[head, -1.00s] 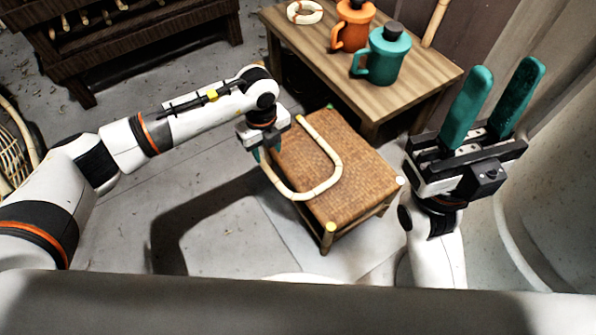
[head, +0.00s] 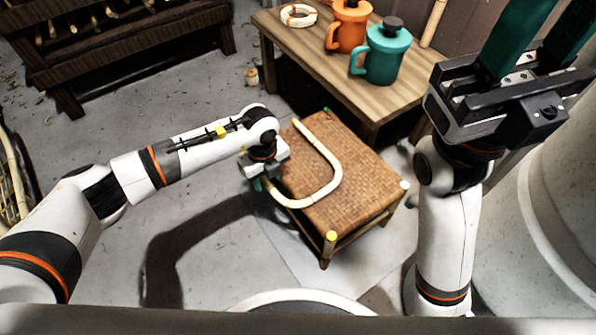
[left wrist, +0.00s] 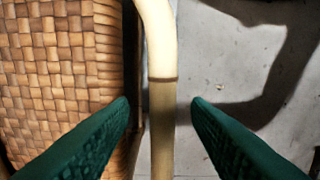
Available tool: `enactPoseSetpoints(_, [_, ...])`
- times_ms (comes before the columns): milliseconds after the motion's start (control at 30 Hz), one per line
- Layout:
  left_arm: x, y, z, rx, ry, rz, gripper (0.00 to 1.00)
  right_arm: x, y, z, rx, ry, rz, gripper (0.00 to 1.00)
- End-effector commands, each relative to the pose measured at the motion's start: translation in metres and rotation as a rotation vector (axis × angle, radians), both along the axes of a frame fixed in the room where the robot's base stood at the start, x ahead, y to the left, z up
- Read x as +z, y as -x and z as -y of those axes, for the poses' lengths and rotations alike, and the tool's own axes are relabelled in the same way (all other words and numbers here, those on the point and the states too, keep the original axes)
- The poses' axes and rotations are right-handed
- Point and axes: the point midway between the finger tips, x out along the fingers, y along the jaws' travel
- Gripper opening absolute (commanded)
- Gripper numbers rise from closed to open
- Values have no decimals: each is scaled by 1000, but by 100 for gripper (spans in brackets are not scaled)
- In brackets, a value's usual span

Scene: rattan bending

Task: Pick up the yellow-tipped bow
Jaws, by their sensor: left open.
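A pale, U-shaped cane bow (head: 325,190) lies on the woven stool (head: 350,185), its curve toward the near side. Its upper end near the far edge of the seat looks yellowish. My left gripper (head: 258,184) is at the bow's left side, over the stool's left edge, pointing down. In the left wrist view the bow (left wrist: 161,45) runs between the two open green fingers (left wrist: 161,110), with a gap on each side. A brown band and a darker olive stretch show on it there. My right gripper (head: 540,35) is raised at the right, fingers apart and empty, tips cut off.
The stool's near corner post has a yellow cap (head: 331,236). A dark rack (head: 120,45) stands back left.

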Motion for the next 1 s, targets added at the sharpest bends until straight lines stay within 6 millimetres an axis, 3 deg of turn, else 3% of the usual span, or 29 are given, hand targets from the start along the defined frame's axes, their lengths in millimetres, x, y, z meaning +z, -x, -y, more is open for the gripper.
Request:
enactPoseSetpoints(233, [-1,0,0,0,1,1,44,1,0,0,0,0,3,39])
enactPoseSetpoints(500, [-1,0,0,0,1,0,1,1,0,0,0,0,2,39])
enactPoseSetpoints(800, [1,0,0,0,2,1,0,2,0,0,0,0,2,39])
enactPoseSetpoints(1000, [20,-1,1,-1,3,2,0,2,-2,1,2,-3,-20,39])
